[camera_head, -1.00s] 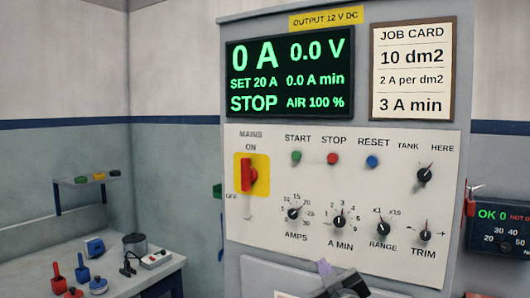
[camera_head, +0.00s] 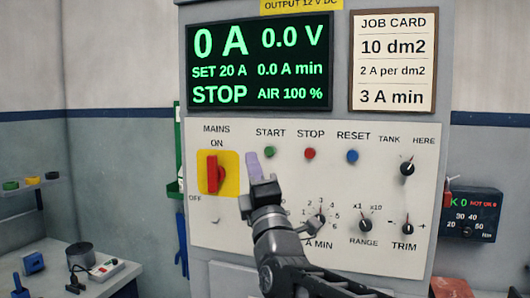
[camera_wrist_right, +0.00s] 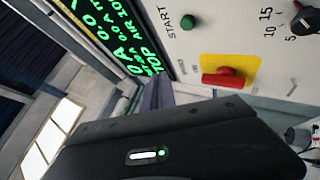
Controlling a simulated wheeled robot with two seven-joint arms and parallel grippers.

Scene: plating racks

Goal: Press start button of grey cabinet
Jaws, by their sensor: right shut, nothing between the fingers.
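The grey cabinet (camera_head: 320,276) stands in front of me with a pale control panel. Its green START button (camera_head: 270,152) sits between the red mains switch (camera_head: 212,173) and the red STOP button (camera_head: 310,154). My right gripper (camera_head: 253,164) is shut and empty, its purple fingertips pointing up just left of and below the START button in the head view; they look apart from it. The green button also shows in the right wrist view (camera_wrist_right: 188,22), above the fingertips (camera_wrist_right: 156,96). The display (camera_head: 260,62) reads STOP, 0 A and 0.0 V. My left gripper is out of view.
The blue RESET button (camera_head: 352,156) is right of STOP, with several black knobs below. My right forearm hides the AMPS knob in the head view. A bench (camera_head: 110,278) with small tools stands at left; a meter (camera_head: 472,214) hangs at right.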

